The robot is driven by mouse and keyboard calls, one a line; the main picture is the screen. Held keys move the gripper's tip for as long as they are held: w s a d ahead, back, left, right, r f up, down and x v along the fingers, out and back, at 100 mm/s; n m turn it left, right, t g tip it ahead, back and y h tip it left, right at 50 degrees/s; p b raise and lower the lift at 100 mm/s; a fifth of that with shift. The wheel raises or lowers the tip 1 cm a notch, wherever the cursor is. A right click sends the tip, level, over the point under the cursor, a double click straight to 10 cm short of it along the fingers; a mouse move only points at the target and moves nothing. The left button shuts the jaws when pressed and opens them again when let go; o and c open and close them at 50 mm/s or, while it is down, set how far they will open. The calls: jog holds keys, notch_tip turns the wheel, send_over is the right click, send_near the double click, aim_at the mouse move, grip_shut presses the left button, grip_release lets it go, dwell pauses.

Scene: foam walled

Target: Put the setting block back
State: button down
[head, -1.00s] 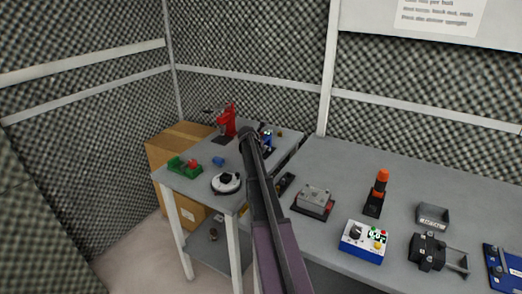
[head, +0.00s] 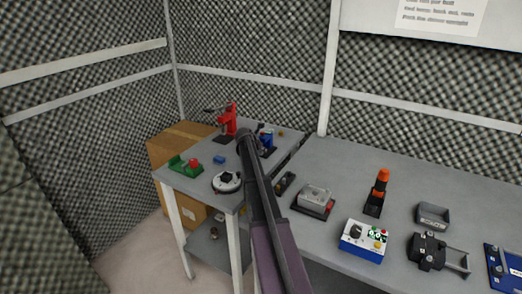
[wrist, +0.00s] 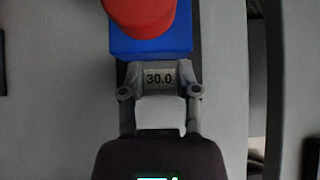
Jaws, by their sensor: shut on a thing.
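The setting block (wrist: 159,78) is a small grey piece marked "30.0". In the wrist view my gripper (wrist: 160,92) is shut on it, with a finger on each side. I cannot tell whether the block touches the blue body. In the head view my arm reaches over the left table (head: 202,178) and hides the gripper and block. A blue device (head: 267,139) on a dark base shows partly beside the arm's end.
The left table also bears a red press (head: 229,120), a green fixture (head: 184,166), a small blue piece (head: 219,160) and a round white dial (head: 227,182).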

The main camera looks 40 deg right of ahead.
jog(key=shift+s+a, duration=0.2)
jog(key=shift+a, duration=0.4)
jog(key=shift+c, duration=1.3)
grip_release()
jog(key=shift+w, duration=0.1)
